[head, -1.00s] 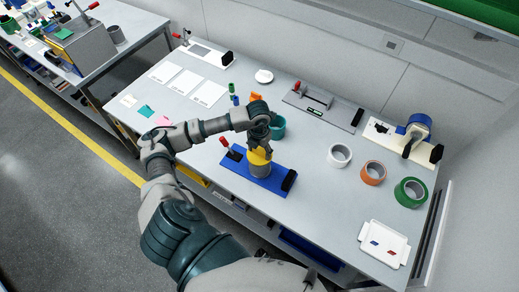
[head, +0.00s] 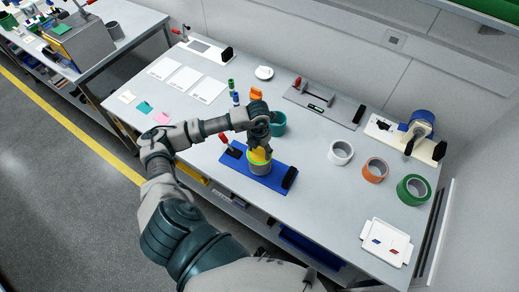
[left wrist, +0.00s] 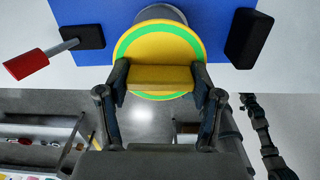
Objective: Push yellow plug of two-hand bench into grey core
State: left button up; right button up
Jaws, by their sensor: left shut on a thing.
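The yellow plug (head: 262,154) sits at the top of the grey core (head: 259,168), on the blue base of the two-hand bench (head: 276,180). In the left wrist view the plug (left wrist: 160,47) has a round yellow face, a green ring and a raised yellow bar. My left gripper (head: 259,146) reaches down from above, shut on the plug's bar, with one finger at each end of it. The core (left wrist: 163,13) shows only partly behind the plug there. How deep the plug sits is hidden. My right gripper is not in view.
A red-handled lever (head: 226,141) and a black block (head: 290,177) stand on the blue base either side of the core. A teal cup (head: 278,124) is close behind my left gripper. Tape rolls (head: 341,152) and a white tray (head: 385,242) lie to the right.

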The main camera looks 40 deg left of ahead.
pick_arm(q)
jog(key=o, duration=1.4)
notch_tip(320, 180, up, 12)
jog(key=shift+a+f, duration=0.1)
